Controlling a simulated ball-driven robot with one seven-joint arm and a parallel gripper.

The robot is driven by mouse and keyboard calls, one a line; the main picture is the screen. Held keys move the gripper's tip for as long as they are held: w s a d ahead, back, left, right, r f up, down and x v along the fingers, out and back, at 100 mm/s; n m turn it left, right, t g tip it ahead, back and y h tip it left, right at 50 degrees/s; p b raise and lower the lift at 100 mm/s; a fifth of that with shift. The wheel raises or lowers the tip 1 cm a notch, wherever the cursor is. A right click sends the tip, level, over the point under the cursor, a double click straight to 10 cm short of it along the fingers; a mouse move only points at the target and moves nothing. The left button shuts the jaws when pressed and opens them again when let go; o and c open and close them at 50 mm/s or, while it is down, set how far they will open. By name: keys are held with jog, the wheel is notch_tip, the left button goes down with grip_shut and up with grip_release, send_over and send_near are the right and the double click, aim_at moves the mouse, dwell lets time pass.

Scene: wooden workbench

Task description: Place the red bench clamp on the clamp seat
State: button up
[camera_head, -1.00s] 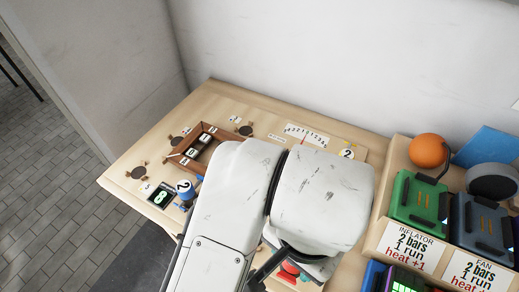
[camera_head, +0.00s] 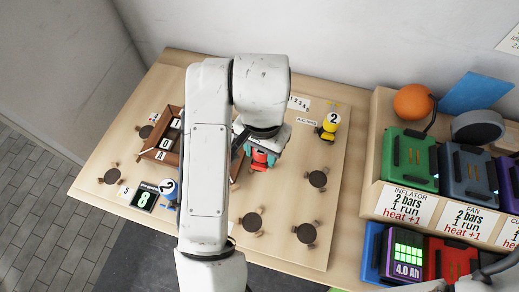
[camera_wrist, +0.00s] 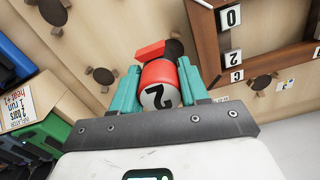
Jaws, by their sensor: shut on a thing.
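The red clamp (camera_wrist: 156,75), with a white face marked 2, is held between the teal fingers of my gripper (camera_wrist: 159,84). In the head view the red clamp (camera_head: 260,161) shows just below my wrist, above the middle of the wooden board. Several dark round seats with small brown prongs are on the board: one at the right (camera_head: 318,179), one at the front (camera_head: 252,222) and one at front right (camera_head: 306,233). In the wrist view a dark seat (camera_wrist: 174,49) shows partly behind the clamp. I cannot tell which is the named clamp seat, or whether the clamp touches the board.
A brown wooden frame (camera_head: 155,155) with number tiles stands left of my arm. A yellow clamp (camera_head: 328,131) is at back right, a blue clamp (camera_head: 170,206) at the left. A tool shelf (camera_head: 376,165) borders the board's right side. My arm hides the board's middle.

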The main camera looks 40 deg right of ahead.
jog(key=w+f, duration=0.1)
jog(key=w+d+f, duration=0.1)
jog(key=f, duration=0.1)
jog(key=shift+d, duration=0.1)
jog(key=shift+w+d+f+p, duration=0.15)
jog(key=shift+f+p, duration=0.1)
jog(key=shift+f, duration=0.65)
jog(key=shift+w+a+f+p, duration=0.1)
jog(key=shift+f+p, duration=0.1)
jog(key=shift+f, duration=0.7)
jog(key=shift+f, duration=0.15)
jog(key=o, duration=1)
notch_tip(320, 180, up, 12)
jog(key=shift+r, duration=0.2)
